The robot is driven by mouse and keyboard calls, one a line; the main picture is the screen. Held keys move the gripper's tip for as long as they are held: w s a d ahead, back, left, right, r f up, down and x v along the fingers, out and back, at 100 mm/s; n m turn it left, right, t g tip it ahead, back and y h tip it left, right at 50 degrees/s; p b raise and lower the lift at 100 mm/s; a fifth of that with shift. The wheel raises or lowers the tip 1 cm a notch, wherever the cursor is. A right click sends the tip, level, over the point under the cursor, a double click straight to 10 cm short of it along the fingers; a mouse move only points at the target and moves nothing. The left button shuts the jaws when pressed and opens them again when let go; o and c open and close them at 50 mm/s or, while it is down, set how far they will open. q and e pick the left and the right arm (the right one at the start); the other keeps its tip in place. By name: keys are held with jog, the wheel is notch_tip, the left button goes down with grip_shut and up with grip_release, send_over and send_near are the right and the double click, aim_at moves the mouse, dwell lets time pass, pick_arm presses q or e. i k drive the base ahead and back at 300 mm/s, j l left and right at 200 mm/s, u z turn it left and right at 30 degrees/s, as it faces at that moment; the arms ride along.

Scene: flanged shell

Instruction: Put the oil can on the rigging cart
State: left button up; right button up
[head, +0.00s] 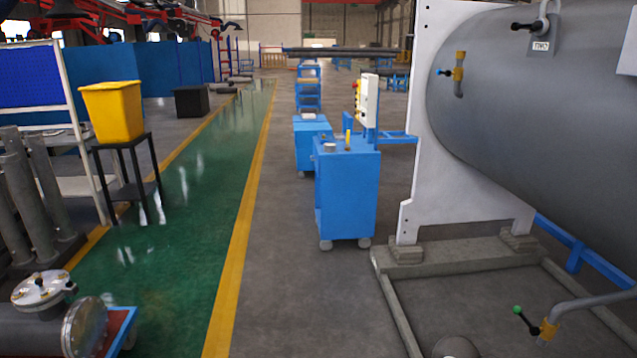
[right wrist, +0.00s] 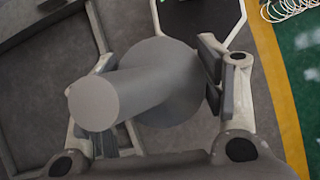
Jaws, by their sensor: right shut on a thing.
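In the right wrist view my right gripper (right wrist: 160,88) is shut on a plain grey object with a wide round body and a thick cylinder pointing towards the camera, apparently the oil can (right wrist: 172,88). One finger is on each side of the body. The floor shows around it. In the head view a blue wheeled cart (head: 346,195) stands mid-picture with small items on top; I cannot tell whether it is the rigging cart. Neither gripper shows clearly in the head view. My left gripper is not in view.
A large grey tank (head: 540,120) on a white support fills the right. A yellow bin (head: 111,110) stands on a black stand at left. A flanged grey pipe (head: 35,320) lies low left. The green walkway (head: 190,200) is clear. A pale wire coil (right wrist: 287,9) lies on the floor.

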aim_at(343, 164)
jog(key=i+j+u, duration=0.3)
jog(key=i, duration=0.4)
jog(key=i+l+u, duration=0.1)
jog(key=i+u, duration=0.15)
jog(key=i, duration=3.4)
jog(key=i+j+z, duration=0.1)
jog(key=i+z, duration=0.15)
jog(key=i, duration=0.25)
jog(key=i+j+z, duration=0.25)
jog(key=i, duration=0.2)
jog(key=i+j+z, duration=0.2)
jog(key=i, duration=0.25)
